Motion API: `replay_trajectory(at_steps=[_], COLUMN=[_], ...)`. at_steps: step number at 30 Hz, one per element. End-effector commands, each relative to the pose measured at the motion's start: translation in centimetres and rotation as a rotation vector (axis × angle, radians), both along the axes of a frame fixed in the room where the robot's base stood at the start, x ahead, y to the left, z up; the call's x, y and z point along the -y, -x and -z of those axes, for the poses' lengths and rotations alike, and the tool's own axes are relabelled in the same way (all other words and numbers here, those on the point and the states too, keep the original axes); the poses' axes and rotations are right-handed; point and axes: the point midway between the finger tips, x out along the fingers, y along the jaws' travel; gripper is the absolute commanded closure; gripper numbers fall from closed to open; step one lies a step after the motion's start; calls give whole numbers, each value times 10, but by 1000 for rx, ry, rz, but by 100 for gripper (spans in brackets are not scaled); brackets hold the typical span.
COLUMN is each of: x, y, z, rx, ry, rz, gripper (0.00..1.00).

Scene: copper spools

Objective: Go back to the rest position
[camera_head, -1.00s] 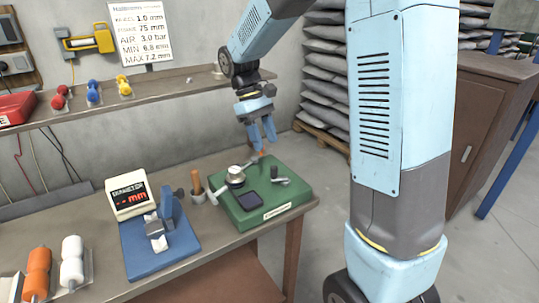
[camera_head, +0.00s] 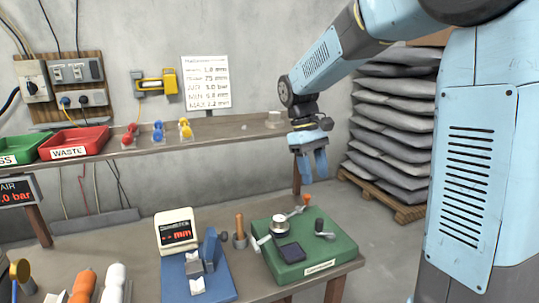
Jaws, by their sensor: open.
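My gripper (camera_head: 313,178) hangs with its blue fingers pointing down, in front of the wall at the right end of the shelf. It is open, and nothing shows between its fingers. It is above and apart from the green device (camera_head: 335,251), which stands on the right end of the bench with a round metal part (camera_head: 279,226), a dark pad and small levers on it. My light blue arm reaches in from the upper right.
The bench (camera_head: 145,262) carries a blue measuring fixture (camera_head: 217,281) with a display (camera_head: 177,231) and a wooden-handled tool (camera_head: 240,226). The shelf (camera_head: 225,131) holds red, blue and yellow spools and a waste bin (camera_head: 75,143). Grey sacks (camera_head: 395,120) are stacked on a pallet at right.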

Motion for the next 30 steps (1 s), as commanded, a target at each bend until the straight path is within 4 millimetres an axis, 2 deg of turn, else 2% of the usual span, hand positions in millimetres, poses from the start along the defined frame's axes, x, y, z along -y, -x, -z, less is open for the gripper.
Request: replay_trajectory(at_steps=[6, 15, 22, 30], x=[20, 42, 56, 69], y=[38, 90, 129, 172], z=[-24, -43, -49, -48], rx=[149, 348, 499, 669], ry=[-33, -89, -140, -208], rz=[93, 227, 330, 447], gripper=[51, 51, 51, 51])
